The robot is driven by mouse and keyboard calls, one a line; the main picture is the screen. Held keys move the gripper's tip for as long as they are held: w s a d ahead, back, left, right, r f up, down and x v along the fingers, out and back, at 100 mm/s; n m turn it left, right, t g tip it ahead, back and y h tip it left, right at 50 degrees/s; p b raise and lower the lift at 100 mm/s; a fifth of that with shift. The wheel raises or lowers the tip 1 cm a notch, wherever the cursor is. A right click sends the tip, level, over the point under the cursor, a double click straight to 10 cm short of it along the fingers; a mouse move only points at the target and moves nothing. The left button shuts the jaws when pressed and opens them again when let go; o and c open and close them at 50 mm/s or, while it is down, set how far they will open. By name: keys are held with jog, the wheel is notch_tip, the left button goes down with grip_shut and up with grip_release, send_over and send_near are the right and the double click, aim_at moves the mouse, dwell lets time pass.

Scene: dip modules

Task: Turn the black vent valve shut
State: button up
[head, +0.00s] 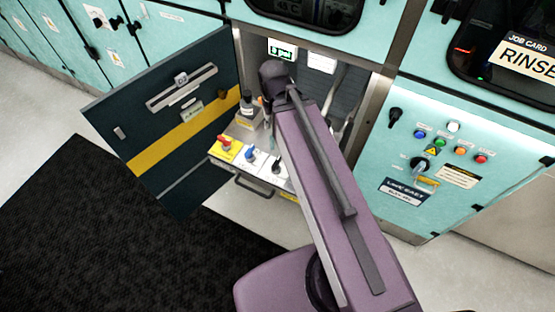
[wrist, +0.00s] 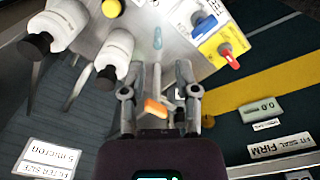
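The black vent valve (head: 277,167) sits on a white plate at the right end of a row of valves on the pulled-out drawer front, close beside my arm in the head view. I cannot make it out in the wrist view. A red valve on a yellow plate (head: 225,144) and a blue valve (head: 250,154) stand to its left. The red valve (wrist: 229,57) and blue valve (wrist: 199,20) also show in the wrist view. My gripper (wrist: 160,68) is open, its two fingers apart; an orange-tipped piece (wrist: 155,108) shows between them. My arm hides the fingers in the head view.
The dark cabinet door (head: 165,120) with a yellow stripe stands open at the left. White bottles with black caps (wrist: 115,55) are close to the left of my fingers. A control panel (head: 440,150) with buttons is at the right.

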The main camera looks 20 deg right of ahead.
dwell(0.4)
jog(key=shift+o, duration=1.2)
